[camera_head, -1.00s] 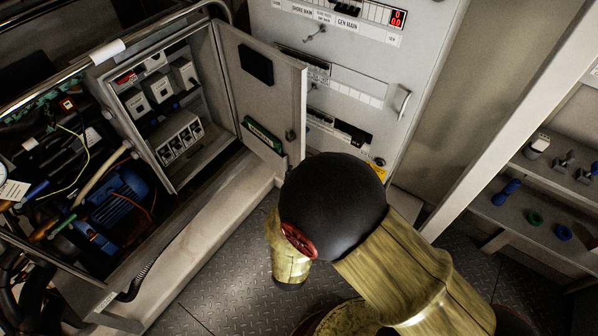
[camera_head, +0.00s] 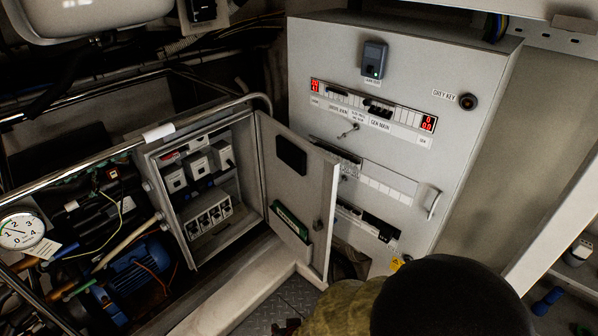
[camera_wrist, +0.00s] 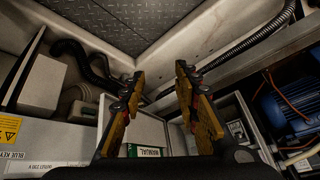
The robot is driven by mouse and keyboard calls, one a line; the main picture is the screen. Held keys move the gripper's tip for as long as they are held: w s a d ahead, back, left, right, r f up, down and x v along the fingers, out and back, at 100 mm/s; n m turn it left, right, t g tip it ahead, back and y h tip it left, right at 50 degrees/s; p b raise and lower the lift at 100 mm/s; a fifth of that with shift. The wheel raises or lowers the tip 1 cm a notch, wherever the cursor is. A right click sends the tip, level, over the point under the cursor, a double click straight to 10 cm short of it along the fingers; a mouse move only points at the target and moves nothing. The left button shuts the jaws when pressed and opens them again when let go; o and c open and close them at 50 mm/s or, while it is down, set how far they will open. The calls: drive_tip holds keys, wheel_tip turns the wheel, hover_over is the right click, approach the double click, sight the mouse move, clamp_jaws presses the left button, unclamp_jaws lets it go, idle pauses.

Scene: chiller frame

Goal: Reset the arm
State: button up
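My gripper (camera_wrist: 158,82) shows in the wrist view with its two yellow and black fingers spread apart. Nothing is between them.
An open electrical box (camera_head: 205,190) with its door (camera_head: 292,190) swung out stands left of centre. A grey control panel (camera_head: 440,165) stands behind it. Machinery with a blue motor (camera_head: 140,270) and a gauge (camera_head: 20,230) is at the left. Shelves (camera_head: 575,275) are at the right edge.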

drive_tip(key=s+d+r+p, duration=0.1)
drive_tip(key=s+d+r, duration=0.2)
drive_tip(key=d+r, duration=0.4)
drive_tip(key=s+d+r+m+h+p, duration=0.1)
drive_tip(key=s+d+r, duration=0.2)
drive_tip(key=d+r, duration=0.5)
drive_tip(key=s+d+r+h+p, duration=0.1)
drive_tip(key=s+d+r, duration=0.2)
drive_tip(key=r, duration=1.8)
drive_tip(key=d, duration=0.4)
drive_tip(key=shift+s+d+r, duration=0.25)
drive_tip(key=shift+d+r, duration=0.1)
drive_tip(key=shift+r, duration=0.05)
